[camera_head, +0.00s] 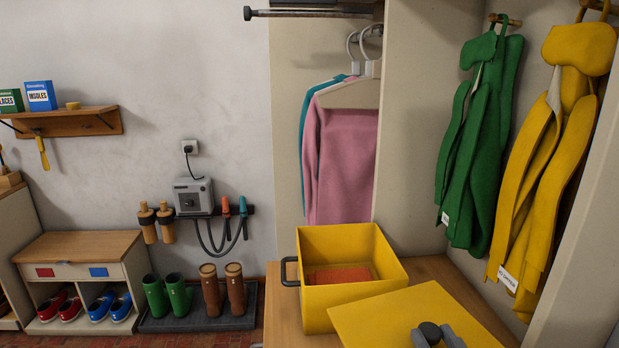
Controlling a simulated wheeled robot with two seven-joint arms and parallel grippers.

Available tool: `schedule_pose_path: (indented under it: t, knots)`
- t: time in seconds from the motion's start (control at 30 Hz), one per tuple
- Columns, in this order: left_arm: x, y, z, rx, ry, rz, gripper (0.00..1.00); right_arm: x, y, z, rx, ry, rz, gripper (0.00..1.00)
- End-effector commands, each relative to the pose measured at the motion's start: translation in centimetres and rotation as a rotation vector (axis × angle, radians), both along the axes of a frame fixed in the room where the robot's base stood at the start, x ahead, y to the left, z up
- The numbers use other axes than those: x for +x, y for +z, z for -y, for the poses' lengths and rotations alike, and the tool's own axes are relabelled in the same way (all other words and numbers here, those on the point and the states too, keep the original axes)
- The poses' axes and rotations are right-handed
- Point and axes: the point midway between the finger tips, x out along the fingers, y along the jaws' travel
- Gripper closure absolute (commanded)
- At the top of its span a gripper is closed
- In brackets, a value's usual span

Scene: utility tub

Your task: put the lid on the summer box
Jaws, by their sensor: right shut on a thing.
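The yellow summer box (330,314) stands open on a wooden surface, with a dark handle on its left side. Something flat and red-orange (341,275) lies inside it. A flat yellow lid (385,312) is at the lower right, in front of and to the right of the box, and overlaps its front right corner in this view. My right gripper (432,334) is shut on the lid near the bottom edge, at what looks like a dark round knob. The lid's lower part is cut off by the picture edge. My left gripper is not in view.
The wooden surface (440,271) has some bare room behind the lid. A green jacket (478,150) and a yellow jacket (550,160) hang on the right wall. Pink clothing (342,165) hangs behind the box. Boots on a tray (200,322) stand at the left.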

Motion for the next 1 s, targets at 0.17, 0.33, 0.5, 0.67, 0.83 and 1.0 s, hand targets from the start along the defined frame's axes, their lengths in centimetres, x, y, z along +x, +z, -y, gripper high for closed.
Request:
schedule_pose_path:
  t: [0.17,0.33,0.5,0.67,0.83,1.0]
  knots:
    - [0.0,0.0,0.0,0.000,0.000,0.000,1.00,-1.1,-2.8,1.2,0.003,-0.089,-0.007,0.95]
    - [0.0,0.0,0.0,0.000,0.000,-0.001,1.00,-1.9,-4.3,1.8,-0.002,-0.123,-0.002,0.95]
    - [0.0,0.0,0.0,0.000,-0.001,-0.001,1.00,-2.0,-4.6,1.7,-0.010,-0.117,-0.006,0.95]
    - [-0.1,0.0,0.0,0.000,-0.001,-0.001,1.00,-1.9,-4.6,1.7,-0.010,-0.115,-0.009,0.95]
    - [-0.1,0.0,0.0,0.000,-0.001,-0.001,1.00,-1.9,-4.4,1.8,-0.009,-0.121,0.001,0.95]
    - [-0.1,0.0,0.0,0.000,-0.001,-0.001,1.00,-2.0,-4.4,1.8,0.003,-0.127,0.001,0.95]
